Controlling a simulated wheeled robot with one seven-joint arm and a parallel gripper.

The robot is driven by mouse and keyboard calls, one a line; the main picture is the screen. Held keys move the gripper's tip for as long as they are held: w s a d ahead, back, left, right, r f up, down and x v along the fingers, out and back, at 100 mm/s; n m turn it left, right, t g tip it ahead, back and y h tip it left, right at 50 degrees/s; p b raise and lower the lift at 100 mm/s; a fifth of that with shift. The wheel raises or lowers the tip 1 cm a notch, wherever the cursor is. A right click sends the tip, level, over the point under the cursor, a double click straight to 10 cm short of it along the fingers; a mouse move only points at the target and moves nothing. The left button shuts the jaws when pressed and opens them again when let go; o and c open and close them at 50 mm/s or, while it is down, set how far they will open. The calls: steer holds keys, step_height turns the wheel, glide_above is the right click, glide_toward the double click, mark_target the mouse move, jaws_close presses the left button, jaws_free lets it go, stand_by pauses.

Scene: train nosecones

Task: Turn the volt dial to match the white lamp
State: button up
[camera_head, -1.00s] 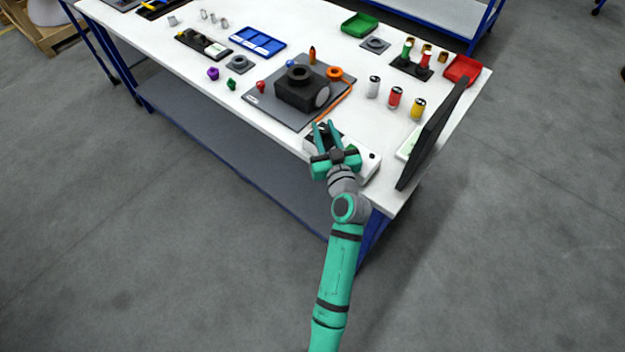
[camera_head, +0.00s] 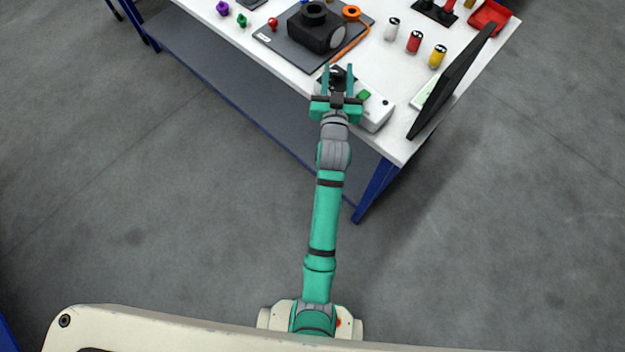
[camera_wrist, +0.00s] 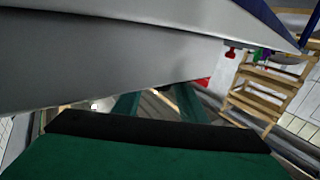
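A large grey-white surface (camera_wrist: 110,55) fills the upper left there, very close.
A dark upright screen (camera_head: 450,85) stands right of the white box. A grey mat (camera_head: 275,45) with a black block (camera_head: 314,30) and an orange cable (camera_head: 350,45) lies behind. White, red (camera_head: 414,42) and yellow (camera_head: 437,56) cylinders stand behind the box. The floor in front is clear.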

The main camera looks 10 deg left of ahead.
steer(key=shift+a+m+h, duration=0.15)
steer(key=shift+m+h, duration=1.25)
steer(key=shift+h, duration=0.8)
steer(key=shift+m+g+h, duration=0.5)
steer(key=shift+m+h, duration=0.1)
steer(key=shift+h, duration=0.3)
steer(key=shift+s+h, duration=0.1)
steer(key=shift+h, duration=0.2)
steer(key=v, duration=1)
steer(key=s+f+n+g+y, duration=0.1)
steer(key=s+f+n+y, duration=0.1)
steer(key=s+f, duration=0.4)
steer(key=s+f+n+y, duration=0.2)
steer(key=s+f, duration=0.4)
steer(key=s, duration=0.5)
steer(key=shift+s+f+g+y, duration=0.25)
steer(key=shift+f+g+y, duration=0.15)
steer(key=shift+y, duration=0.5)
